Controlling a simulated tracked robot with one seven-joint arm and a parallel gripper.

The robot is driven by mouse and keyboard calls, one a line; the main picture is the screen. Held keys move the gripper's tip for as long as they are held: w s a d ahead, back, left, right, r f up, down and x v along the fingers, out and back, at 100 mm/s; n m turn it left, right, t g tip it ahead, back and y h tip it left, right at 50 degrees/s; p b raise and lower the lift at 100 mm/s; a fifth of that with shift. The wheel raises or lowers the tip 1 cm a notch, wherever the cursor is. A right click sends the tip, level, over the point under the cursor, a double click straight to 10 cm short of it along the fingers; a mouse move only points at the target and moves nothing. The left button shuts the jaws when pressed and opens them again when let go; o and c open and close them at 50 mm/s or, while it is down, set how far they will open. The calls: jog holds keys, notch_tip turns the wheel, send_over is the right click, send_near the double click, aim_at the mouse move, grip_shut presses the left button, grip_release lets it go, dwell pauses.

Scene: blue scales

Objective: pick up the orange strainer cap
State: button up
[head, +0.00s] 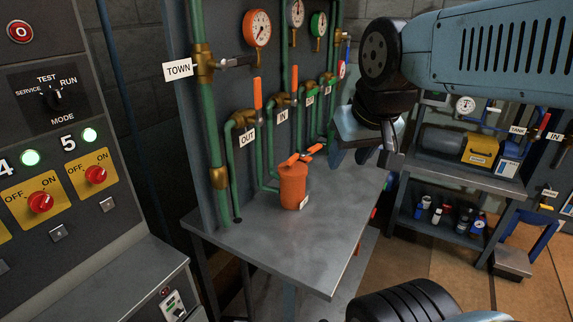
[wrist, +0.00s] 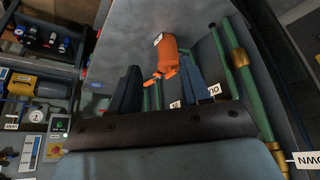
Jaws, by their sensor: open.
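The orange strainer (head: 293,187) stands upright on the grey metal bench, with a white tag low on its body. Its orange cap (head: 294,162), with wing-like handles, is on top. In the wrist view the strainer body (wrist: 168,52) appears tilted, and the cap (wrist: 163,74) shows in the gap between the two blue fingers. My gripper (head: 350,158) is open and empty, to the right of the strainer in the head view. It also shows in the wrist view (wrist: 158,68). The fingers appear apart from the cap; the exact distance is hard to tell.
Green pipes (head: 207,125) with brass fittings, gauges (head: 257,28) and orange-handled valves (head: 258,93) stand behind the strainer. The bench (head: 275,245) is clear in front of it. A control panel (head: 60,150) is at left, and shelves (head: 455,175) at right.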

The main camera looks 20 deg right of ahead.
jog(key=w+d+f+n+g+h, duration=0.3)
jog(key=w+f+n+g+h, duration=0.15)
jog(key=f, duration=0.25)
jog(key=n+t+h, duration=0.8)
jog(key=n+t, duration=0.4)
jog(key=n, duration=1.1)
send_near(293, 157)
jog(key=shift+m, duration=0.25)
jog(key=shift+f+x, duration=0.2)
jog(key=shift+x, duration=2.35)
jog(key=shift+f+x, duration=0.2)
jog(key=shift+x, duration=2.35)
jog(key=shift+w, duration=0.1)
jog(key=shift+c, duration=0.5)
grip_shut()
